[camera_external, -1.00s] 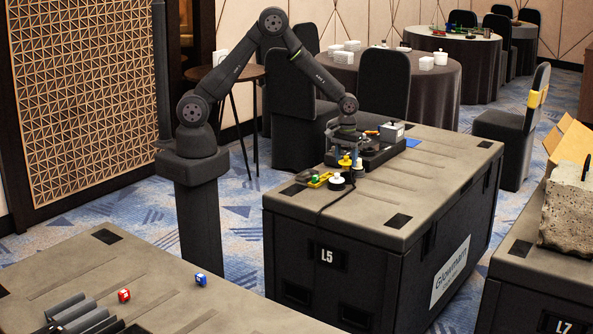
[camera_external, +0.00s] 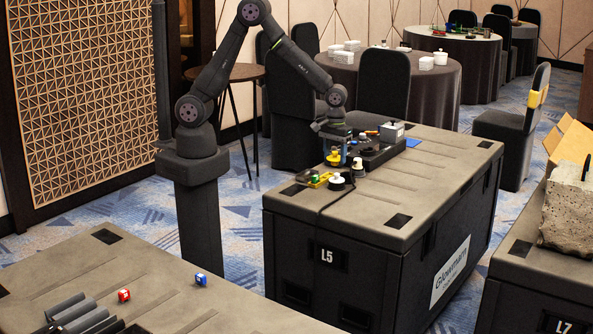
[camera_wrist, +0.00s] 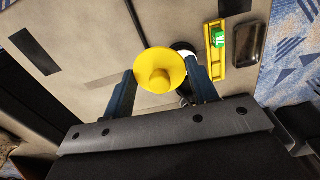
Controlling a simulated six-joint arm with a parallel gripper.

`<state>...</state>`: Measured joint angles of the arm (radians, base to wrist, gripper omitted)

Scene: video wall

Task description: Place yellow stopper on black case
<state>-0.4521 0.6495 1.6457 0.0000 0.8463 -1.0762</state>
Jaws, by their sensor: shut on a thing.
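The yellow stopper (camera_wrist: 160,72), round with a wide brim and a raised knob, is between the two blue fingers of my gripper (camera_wrist: 161,84) in the wrist view. My gripper (camera_external: 342,156) is shut on it. In the external view the yellow stopper (camera_external: 333,158) hangs low at the left end of a large black case (camera_external: 330,285) marked L5, which has a grey-brown top. Whether the stopper touches anything below is unclear. A smaller black case-like unit (camera_external: 384,156) lies on that top, just right of my gripper and partly hidden by it.
A white-topped piece (camera_external: 337,182), a yellow tray (camera_external: 319,180) with a green block (camera_wrist: 218,40) and a dark flat item (camera_wrist: 249,45) lie close by. A grey box (camera_external: 391,132) stands behind. The top's right part is mostly clear.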

